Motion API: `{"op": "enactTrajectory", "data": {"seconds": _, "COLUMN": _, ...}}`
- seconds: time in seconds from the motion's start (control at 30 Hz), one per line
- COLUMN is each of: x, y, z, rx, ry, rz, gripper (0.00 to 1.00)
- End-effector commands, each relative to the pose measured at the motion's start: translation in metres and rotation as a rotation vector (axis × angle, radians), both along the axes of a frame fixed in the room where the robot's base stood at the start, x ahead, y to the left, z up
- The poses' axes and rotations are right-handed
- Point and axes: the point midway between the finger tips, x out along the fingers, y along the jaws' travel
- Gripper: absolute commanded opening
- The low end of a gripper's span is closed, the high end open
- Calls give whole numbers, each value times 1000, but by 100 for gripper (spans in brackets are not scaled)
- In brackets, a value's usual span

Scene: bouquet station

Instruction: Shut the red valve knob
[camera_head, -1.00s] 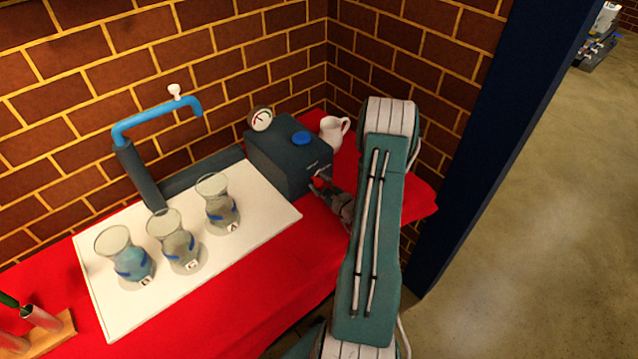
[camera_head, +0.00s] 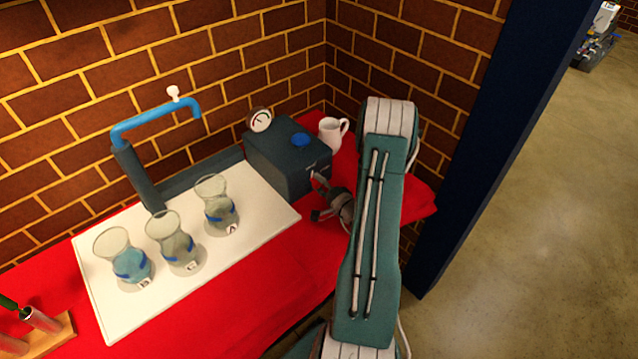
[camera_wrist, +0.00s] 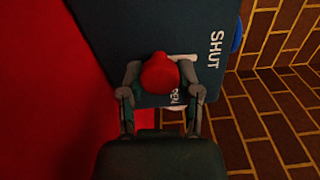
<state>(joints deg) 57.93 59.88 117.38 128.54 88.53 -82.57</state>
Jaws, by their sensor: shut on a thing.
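The red valve knob (camera_wrist: 158,72) is in the middle of the wrist view, on the face of a dark box (camera_wrist: 110,25). My gripper (camera_wrist: 159,80) has one finger on each side of the knob and is shut on it. The word SHUT (camera_wrist: 217,50) is printed on the box to the right of the knob. A second label close to the knob is partly hidden by my right finger. In the head view, my gripper (camera_head: 322,197) is at the front of the dark box (camera_head: 285,165), and the knob cannot be made out there.
A gauge (camera_head: 260,120) and a blue cap (camera_head: 302,139) are on the box. A white pitcher (camera_head: 331,132) stands behind it. Red cloth (camera_head: 245,318) covers the table.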

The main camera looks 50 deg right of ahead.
Motion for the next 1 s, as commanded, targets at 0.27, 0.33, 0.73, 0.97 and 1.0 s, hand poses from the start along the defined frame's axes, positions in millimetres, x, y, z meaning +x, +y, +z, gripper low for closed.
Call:
{"op": "enactTrajectory", "data": {"seconds": 0.27, "x": 1, "y": 5, "z": -1, "rx": -88, "ry": 14, "rz": 11, "gripper": 0}}
{"op": "enactTrajectory", "data": {"seconds": 0.33, "x": 1, "y": 5, "z": -2, "rx": -98, "ry": 16, "rz": 11, "gripper": 0}}
{"op": "enactTrajectory", "data": {"seconds": 0.73, "x": 1, "y": 6, "z": -3, "rx": -104, "ry": 21, "rz": 13, "gripper": 0}}
{"op": "enactTrajectory", "data": {"seconds": 0.97, "x": 0, "y": 4, "z": -3, "rx": -104, "ry": 21, "rz": 10, "gripper": 79}}
{"op": "enactTrajectory", "data": {"seconds": 1.0, "x": 0, "y": 4, "z": -3, "rx": -105, "ry": 20, "rz": 8, "gripper": 79}}
